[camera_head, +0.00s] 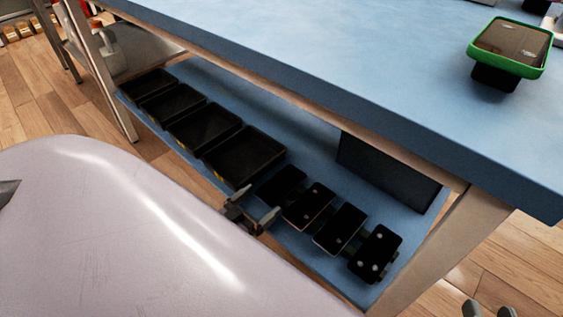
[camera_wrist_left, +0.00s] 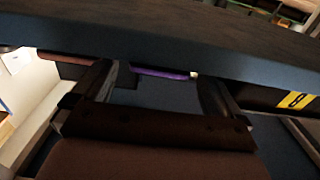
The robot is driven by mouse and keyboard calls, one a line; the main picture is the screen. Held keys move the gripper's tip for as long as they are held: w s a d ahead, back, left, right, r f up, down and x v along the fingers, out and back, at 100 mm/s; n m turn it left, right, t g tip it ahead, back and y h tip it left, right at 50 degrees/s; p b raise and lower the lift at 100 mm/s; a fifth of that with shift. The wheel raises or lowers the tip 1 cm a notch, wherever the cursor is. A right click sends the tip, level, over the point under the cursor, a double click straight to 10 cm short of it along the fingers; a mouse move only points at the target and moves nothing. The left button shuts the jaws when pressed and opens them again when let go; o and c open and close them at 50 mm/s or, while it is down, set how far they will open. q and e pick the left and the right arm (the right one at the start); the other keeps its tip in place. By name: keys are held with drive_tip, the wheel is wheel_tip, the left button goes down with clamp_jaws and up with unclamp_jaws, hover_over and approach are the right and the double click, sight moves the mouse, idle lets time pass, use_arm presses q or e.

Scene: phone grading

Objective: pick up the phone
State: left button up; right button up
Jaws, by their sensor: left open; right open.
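Several dark phones stand in a row on small stands on the blue lower shelf, among them the nearest phone (camera_head: 376,248), a middle phone (camera_head: 341,226) and the farthest phone (camera_head: 281,182). Another phone in a green case (camera_head: 508,43) rests on a black stand on the tabletop. My left gripper (camera_head: 259,202) is open at the shelf's front edge, just in front of the farthest phone. In the left wrist view, a thin purple edge (camera_wrist_left: 160,73) shows between its open fingers (camera_wrist_left: 158,82); I cannot tell what it belongs to. My right gripper (camera_head: 487,310) is open and empty at the bottom right, partly cut off.
Several black trays line the shelf's left part, the nearest (camera_head: 243,155) beside my left gripper; a yellow label (camera_wrist_left: 296,100) shows in the wrist view. A dark panel (camera_head: 388,172) stands behind the phones. The blue tabletop (camera_head: 330,60) overhangs the shelf. A table leg (camera_head: 445,250) stands right.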

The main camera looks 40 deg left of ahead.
use_arm(q)
drive_tip(key=shift+w, duration=0.35)
drive_tip(key=c, duration=1.2)
drive_tip(key=shift+o, duration=0.2)
drive_tip(key=shift+r, duration=0.15)
use_arm(e)
drive_tip(key=shift+r, duration=0.1)
use_arm(q)
drive_tip(key=shift+r+p, duration=0.5)
drive_tip(key=shift+r, duration=0.1)
wheel_tip(320, 180, up, 19)
drive_tip(key=p, duration=1)
drive_tip(key=shift+f+p, duration=0.2)
drive_tip(key=shift+p, duration=0.15)
use_arm(e)
drive_tip(key=g, duration=0.1)
drive_tip(key=r+g+h, duration=0.1)
drive_tip(key=shift+s+d+m+g, duration=0.15)
drive_tip(key=shift+d+m+g, duration=0.15)
drive_tip(key=shift+d+m, duration=0.1)
use_arm(q)
drive_tip(key=shift+s, duration=0.1)
use_arm(e)
drive_tip(key=shift+s, duration=0.1)
